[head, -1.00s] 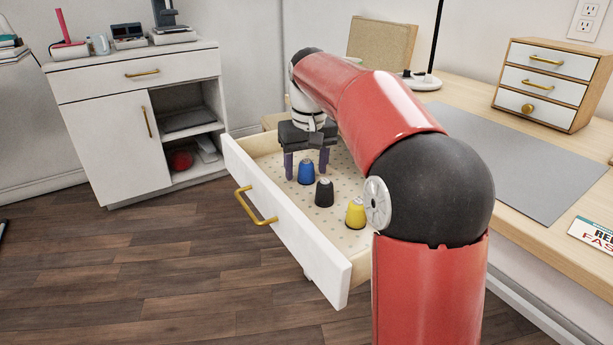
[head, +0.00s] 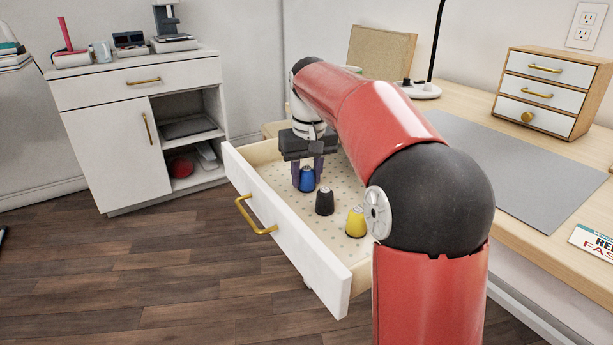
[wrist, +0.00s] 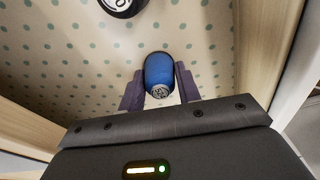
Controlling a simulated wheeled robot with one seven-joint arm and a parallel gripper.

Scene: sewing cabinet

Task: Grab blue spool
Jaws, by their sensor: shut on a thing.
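The blue spool (head: 307,180) stands in the open drawer (head: 293,238), at the far end of a row of spools. My gripper (head: 307,172) reaches down over it with one finger on each side. In the wrist view the blue spool (wrist: 160,72) sits between the two fingertips of my gripper (wrist: 159,86), and the fingers are shut on it. I cannot tell whether its base is clear of the dotted drawer floor.
A black spool (head: 325,198) and a yellow spool (head: 356,222) stand nearer in the same drawer. The drawer's white front with a gold handle (head: 252,216) borders it on the left. A wooden desk with a grey mat (head: 500,160) is at right.

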